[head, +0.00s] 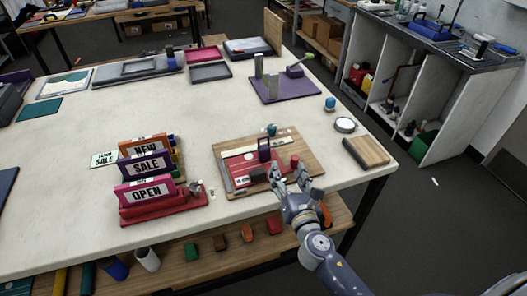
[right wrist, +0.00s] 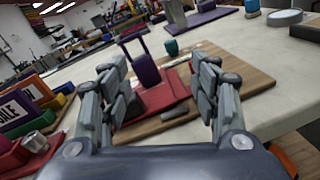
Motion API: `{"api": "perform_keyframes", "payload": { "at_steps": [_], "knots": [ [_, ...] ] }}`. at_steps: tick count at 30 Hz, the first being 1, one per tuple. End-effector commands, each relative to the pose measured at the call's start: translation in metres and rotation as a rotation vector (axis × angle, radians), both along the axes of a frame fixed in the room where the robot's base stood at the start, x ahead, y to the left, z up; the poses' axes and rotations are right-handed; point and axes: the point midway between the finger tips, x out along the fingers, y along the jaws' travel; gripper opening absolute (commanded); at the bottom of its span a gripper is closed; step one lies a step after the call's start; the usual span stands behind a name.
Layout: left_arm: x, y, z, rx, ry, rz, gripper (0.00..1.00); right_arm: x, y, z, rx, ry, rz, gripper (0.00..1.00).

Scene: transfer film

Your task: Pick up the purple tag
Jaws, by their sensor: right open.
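The purple tag (head: 264,154) stands upright on a red sheet (head: 240,167) on the wooden board (head: 306,157), with a loop-like frame at its top. In the right wrist view the purple tag (right wrist: 146,71) shows ahead between the finger pads, beyond their tips. My right gripper (head: 290,178) is open and empty at the board's front edge, just to the right of and nearer than the tag. It also shows in the right wrist view (right wrist: 161,92), its two fingers wide apart. My left gripper is not in view.
A small red piece (head: 295,161) and a dark block (head: 258,176) lie close to the tag. A red rack with NEW, SALE and OPEN signs (head: 151,190) stands to the left. A wooden block (head: 366,152) lies to the right. The table's middle is clear.

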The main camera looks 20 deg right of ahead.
Motion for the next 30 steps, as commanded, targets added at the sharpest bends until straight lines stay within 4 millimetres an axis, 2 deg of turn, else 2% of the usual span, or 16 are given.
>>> {"api": "perform_keyframes", "payload": {
  "at_steps": [3,7,18,26,30],
  "knots": [
    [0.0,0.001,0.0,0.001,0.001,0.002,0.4,0.011,0.018,0.002,-0.225,-0.02,0.091,0.57],
    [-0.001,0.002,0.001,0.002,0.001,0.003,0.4,0.017,0.027,0.002,-0.334,-0.031,0.134,0.57],
    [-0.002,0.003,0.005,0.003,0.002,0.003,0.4,0.07,0.03,0.001,-0.34,-0.033,0.136,0.57],
    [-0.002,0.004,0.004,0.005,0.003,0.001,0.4,0.086,0.029,-0.001,-0.339,-0.031,0.136,0.57],
    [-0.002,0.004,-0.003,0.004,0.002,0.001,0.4,0.104,0.028,-0.007,-0.338,-0.032,0.134,0.57]
  ]
}}
